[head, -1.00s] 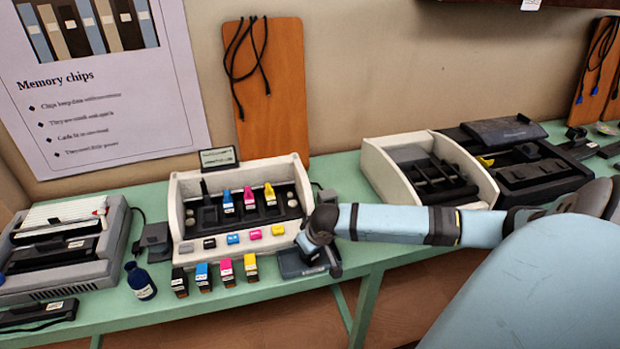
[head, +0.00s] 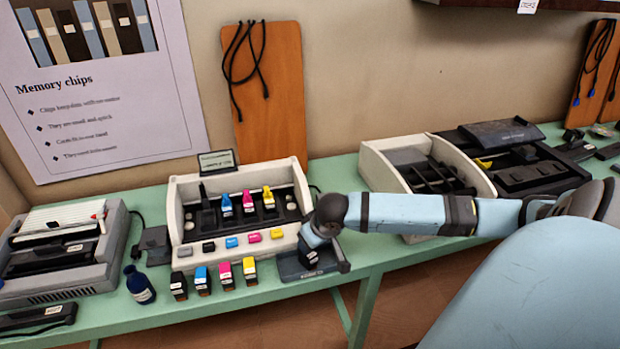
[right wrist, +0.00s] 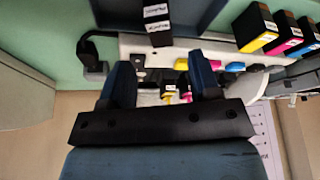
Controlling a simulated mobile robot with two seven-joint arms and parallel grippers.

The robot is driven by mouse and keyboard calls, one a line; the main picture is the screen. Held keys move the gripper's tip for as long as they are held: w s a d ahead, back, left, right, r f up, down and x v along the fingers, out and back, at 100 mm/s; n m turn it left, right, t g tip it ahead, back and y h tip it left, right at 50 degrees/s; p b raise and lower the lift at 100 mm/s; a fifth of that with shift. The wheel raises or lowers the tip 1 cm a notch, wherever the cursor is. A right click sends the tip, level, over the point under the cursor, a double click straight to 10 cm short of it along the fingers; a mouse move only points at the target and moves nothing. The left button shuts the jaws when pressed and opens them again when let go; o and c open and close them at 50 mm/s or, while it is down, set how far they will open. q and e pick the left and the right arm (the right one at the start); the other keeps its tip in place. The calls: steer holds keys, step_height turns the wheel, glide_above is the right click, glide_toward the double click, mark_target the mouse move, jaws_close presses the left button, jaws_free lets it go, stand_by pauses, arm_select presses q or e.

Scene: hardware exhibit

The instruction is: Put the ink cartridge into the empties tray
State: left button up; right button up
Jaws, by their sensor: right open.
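The black ink cartridge (head: 312,257) with a pale label stands in the dark empties tray (head: 288,267), at the right of the printer. The cartridge also shows in the right wrist view (right wrist: 157,22), beyond my fingertips and apart from them, with the tray (right wrist: 205,14) behind it. My right gripper (head: 313,236) is above the cartridge in the head view, and its fingers partly hide the tray. In the right wrist view the two fingers (right wrist: 162,78) are spread with nothing held between them. My left gripper is not in view.
The white printer (head: 180,220) holds cyan, magenta and yellow cartridges. Several spare cartridges (head: 225,275) stand in front of it, near the table edge. A blue bottle (head: 139,285) and a grey machine (head: 60,250) are at left. An open white-sided unit (head: 385,165) stands at right.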

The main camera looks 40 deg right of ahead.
steer(key=v, duration=0.6)
stand_by(0.4)
